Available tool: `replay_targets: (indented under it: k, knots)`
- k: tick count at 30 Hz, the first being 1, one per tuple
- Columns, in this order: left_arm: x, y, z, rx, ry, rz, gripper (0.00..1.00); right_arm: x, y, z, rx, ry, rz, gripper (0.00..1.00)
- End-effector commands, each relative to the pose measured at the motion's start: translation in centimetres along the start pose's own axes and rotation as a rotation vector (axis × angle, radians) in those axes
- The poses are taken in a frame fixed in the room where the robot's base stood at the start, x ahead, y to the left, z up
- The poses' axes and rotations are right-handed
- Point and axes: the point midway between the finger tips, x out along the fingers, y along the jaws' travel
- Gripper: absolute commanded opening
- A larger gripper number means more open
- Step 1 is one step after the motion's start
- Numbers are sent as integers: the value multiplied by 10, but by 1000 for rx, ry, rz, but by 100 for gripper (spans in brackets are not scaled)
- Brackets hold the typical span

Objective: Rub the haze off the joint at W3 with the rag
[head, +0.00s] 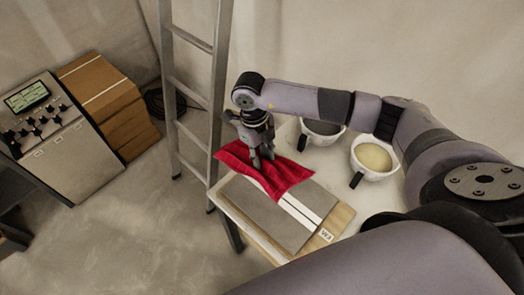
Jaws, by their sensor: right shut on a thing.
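The red rag (285,176) lies bunched and draped across the far end of a tile board. My right gripper (262,160) points down and is shut on the rag. Grey tile (262,212) and a pale strip with a thin dark line (300,212), which looks like the joint, show on the near side of the rag. The rag hides their far part. A white label reading W3 (326,235) sits on the wooden board (340,218) at its near right corner. Haze on the joint cannot be made out. My left gripper is not in view.
On the pale worktable (345,192), a white bucket with cream contents (374,158) and a bucket with grey contents (322,130) stand behind the board. A metal ladder (217,90) rises at the table's left. A control cabinet (62,140) and brown boxes (105,105) stand farther left.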

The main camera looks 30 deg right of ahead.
Motion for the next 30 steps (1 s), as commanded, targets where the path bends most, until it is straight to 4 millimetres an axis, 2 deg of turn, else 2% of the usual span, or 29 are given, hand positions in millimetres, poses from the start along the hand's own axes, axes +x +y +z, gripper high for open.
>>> replay_targets:
  k: [8, 21, 30]
  knots:
    - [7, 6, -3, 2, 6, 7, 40, 15, -1, 1, 51, -1, 8, 0]
    - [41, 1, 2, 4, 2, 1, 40, 66, -1, 9, 48, -1, 8, 0]
    - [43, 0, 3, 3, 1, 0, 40, 72, -1, 10, 47, -2, 7, 0]
